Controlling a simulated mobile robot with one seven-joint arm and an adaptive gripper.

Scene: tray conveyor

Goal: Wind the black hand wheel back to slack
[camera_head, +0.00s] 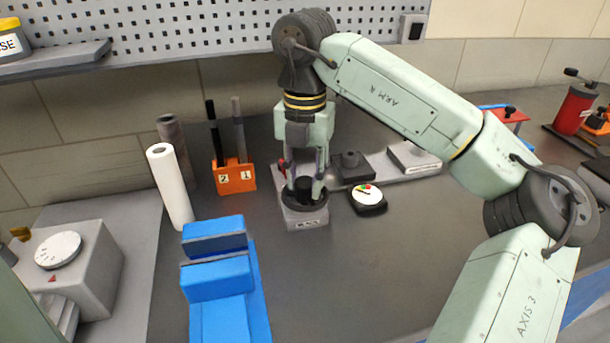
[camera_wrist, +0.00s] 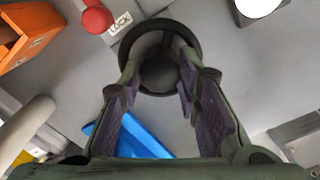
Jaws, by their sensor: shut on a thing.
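The black hand wheel (camera_head: 292,202) sits on a small grey block (camera_head: 307,222) near the middle of the bench. My gripper (camera_head: 304,188) points straight down over it, with its fingers around the wheel's central hub. In the wrist view the wheel's rim (camera_wrist: 126,49) rings the hub (camera_wrist: 159,76), and the two fingers of my gripper (camera_wrist: 157,80) lie on either side of it. The gripper is shut on the wheel. A red knob (camera_wrist: 97,17) beside a "LOCK" label (camera_wrist: 121,22) is next to the wheel.
A round dial gauge (camera_head: 367,191) with coloured marks stands just right of the wheel. A blue vise (camera_head: 218,275) is at front left. An orange holder (camera_head: 235,176) and a white roll (camera_head: 170,187) stand behind it. The bench right of the gauge is clear.

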